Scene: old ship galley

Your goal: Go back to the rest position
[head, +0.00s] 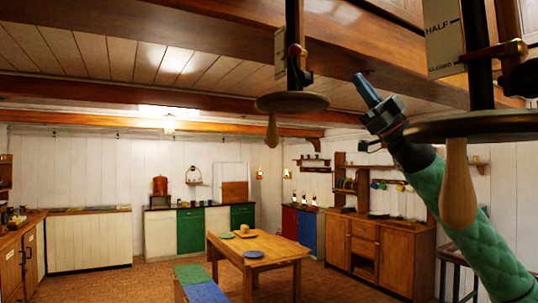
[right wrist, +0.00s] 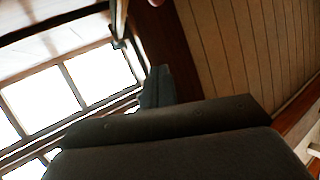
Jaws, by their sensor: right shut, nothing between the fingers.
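My right gripper (head: 366,90) is raised high in the head view, at the end of my green-sleeved right arm. Its fingers are together and point up and to the left, with nothing held. In the right wrist view the dark gripper fingers (right wrist: 157,86) show against the ceiling and bright window panes. My left gripper is in neither view.
Close by hang two round discs on rods with wooden handles, one left of the gripper (head: 292,102) and one over my right arm (head: 485,125). A plate reads HALF and CLOSED (head: 443,38).

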